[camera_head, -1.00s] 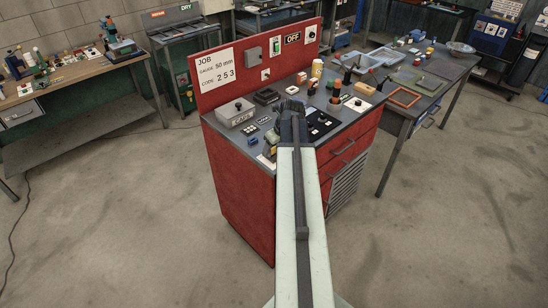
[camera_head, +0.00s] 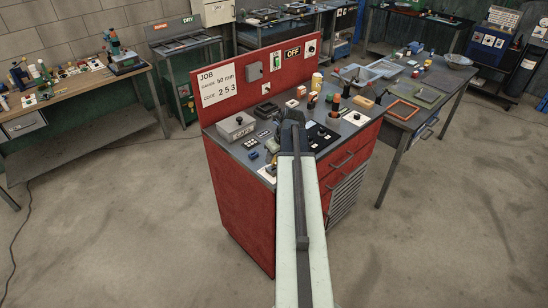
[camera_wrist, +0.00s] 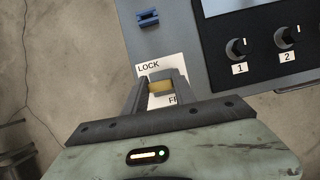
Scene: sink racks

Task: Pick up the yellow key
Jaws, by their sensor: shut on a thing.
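My gripper (camera_wrist: 160,92) is over the front left corner of the grey top of the red cabinet, and its two fingers are shut on the yellow key (camera_wrist: 160,87). Only a small yellow piece shows between the fingertips; the rest is hidden. A white label (camera_wrist: 149,68) reading "LOCK" lies under the fingers, with more lettering partly covered. I cannot tell whether the key still touches the surface below. In the head view my gripper (camera_head: 293,118) is seen from behind, and the key cannot be made out there.
A blue block (camera_wrist: 148,18) sits just beyond the label. A black panel with knobs (camera_wrist: 262,42) is to the right. The red cabinet (camera_head: 240,205) has an upright red back board (camera_head: 290,75). A table with trays (camera_head: 430,88) stands at right. Floor around the cabinet is clear.

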